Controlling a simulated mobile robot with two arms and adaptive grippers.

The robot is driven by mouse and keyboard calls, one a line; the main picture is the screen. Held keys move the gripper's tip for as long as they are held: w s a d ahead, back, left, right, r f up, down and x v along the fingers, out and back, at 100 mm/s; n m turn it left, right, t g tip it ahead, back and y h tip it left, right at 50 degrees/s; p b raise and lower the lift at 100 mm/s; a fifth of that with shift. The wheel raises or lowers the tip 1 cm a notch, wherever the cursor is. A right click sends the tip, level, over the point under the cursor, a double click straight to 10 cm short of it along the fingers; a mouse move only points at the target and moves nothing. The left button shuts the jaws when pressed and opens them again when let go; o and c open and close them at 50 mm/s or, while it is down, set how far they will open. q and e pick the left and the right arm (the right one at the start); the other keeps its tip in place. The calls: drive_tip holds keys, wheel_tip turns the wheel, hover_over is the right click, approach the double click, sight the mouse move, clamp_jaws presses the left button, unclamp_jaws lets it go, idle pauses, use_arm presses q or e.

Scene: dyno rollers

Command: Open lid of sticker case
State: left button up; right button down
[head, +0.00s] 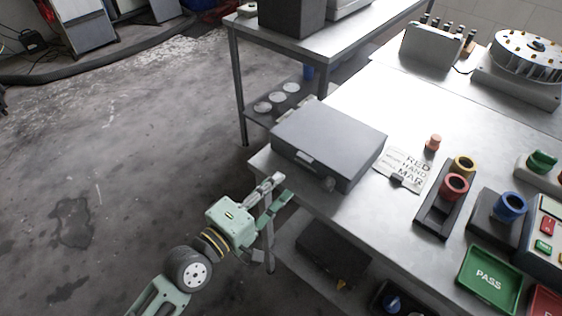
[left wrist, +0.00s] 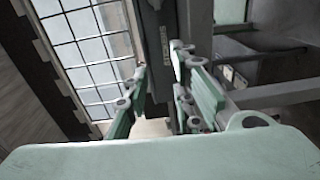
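The sticker case, a flat dark grey box (head: 335,135), lies with its lid closed at the near left corner of the metal table. A small light latch or handle (head: 305,158) shows on its front side. My left gripper (head: 279,188) is off the table's left front edge, in front of the case and apart from it. Its green fingers are spread with an empty gap, which also shows in the left wrist view (left wrist: 163,100). The case is not recognisable in the left wrist view. My right gripper is not in view.
A paper sheet (head: 402,172) lies right of the case, with an orange-red cap (head: 433,142) near it. Further right are a holder with red and yellow cups (head: 447,200), a blue cup (head: 510,206) and a green PASS tray (head: 489,280). A second table (head: 330,42) stands behind.

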use_arm(q)
drive_tip(key=shift+h, duration=0.3)
drive_tip(key=w+d, duration=0.1)
drive_tip(key=w, duration=0.1)
drive_tip(key=w+d+r, duration=0.1)
drive_tip(key=w+d, duration=0.1)
drive_tip(key=w+d+r, duration=0.1)
drive_tip(key=w+d, duration=0.1)
drive_tip(key=shift+d+p, duration=0.1)
drive_tip(key=shift+p, duration=0.3)
drive_tip(key=shift+s, duration=0.1)
clamp_jaws()
